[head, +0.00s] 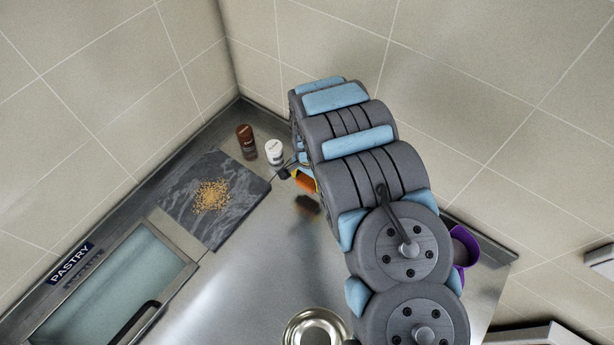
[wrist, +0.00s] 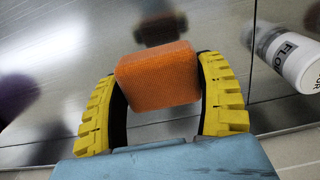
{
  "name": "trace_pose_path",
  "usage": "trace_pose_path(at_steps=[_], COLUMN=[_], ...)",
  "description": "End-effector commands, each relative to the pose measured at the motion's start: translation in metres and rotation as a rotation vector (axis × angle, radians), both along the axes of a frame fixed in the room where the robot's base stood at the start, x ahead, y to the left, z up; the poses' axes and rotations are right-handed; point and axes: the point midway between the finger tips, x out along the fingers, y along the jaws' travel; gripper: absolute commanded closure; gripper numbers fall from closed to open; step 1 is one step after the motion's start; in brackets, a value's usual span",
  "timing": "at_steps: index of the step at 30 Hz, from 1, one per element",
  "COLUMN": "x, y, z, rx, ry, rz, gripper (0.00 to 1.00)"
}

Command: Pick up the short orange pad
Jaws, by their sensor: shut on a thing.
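A short orange pad (wrist: 158,77) with a woven surface sits between the two yellow ridged fingers of my gripper (wrist: 157,85) in the wrist view. The fingers are shut on its left and right sides. In the head view the orange pad (head: 306,183) shows as a small block just left of my arm, above the steel counter, with a dark shadow or reflection below it. My gripper (head: 298,174) is mostly hidden behind my arm there.
A white flour shaker (head: 275,152) and a brown shaker (head: 246,141) stand close to the left of my gripper. A dark marble slab (head: 235,215) bears yellow crumbs. A steel bowl (head: 315,328) stands at the front. A purple container (head: 464,246) is right of my arm. The middle counter is clear.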

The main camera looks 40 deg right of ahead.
Motion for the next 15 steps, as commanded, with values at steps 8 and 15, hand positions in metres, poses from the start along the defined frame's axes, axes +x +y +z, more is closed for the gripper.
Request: trace_pose_path(at_steps=[8, 15], x=[-0.008, -0.019], y=[0.003, 0.010], z=[0.016, 0.026], rx=[-0.002, -0.001], ry=[-0.001, 0.000], rz=[-0.002, -0.001], gripper=[0.63, 0.63])
